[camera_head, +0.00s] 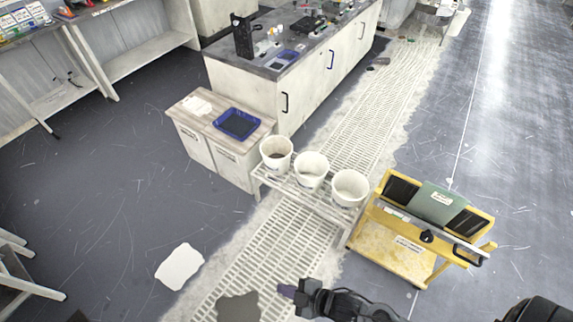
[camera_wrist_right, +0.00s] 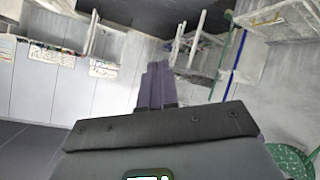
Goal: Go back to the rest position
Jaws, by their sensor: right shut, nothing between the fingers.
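My right gripper (camera_head: 288,291) shows at the bottom of the head view, over the floor grating. It also shows in the right wrist view (camera_wrist_right: 157,75), where its two purple-grey fingers are together with nothing between them. It touches nothing that I can see. My right arm comes in from the bottom right of the head view. My left gripper does not show clearly in either view.
A low rack with three white buckets (camera_head: 311,168) stands above the gripper in the head view. A yellow cart (camera_head: 385,243) with a green item (camera_head: 437,203) is to its right. A cabinet with a blue tray (camera_head: 237,124) and a long bench (camera_head: 262,68) stand farther back. Open floor (camera_head: 100,215) lies left.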

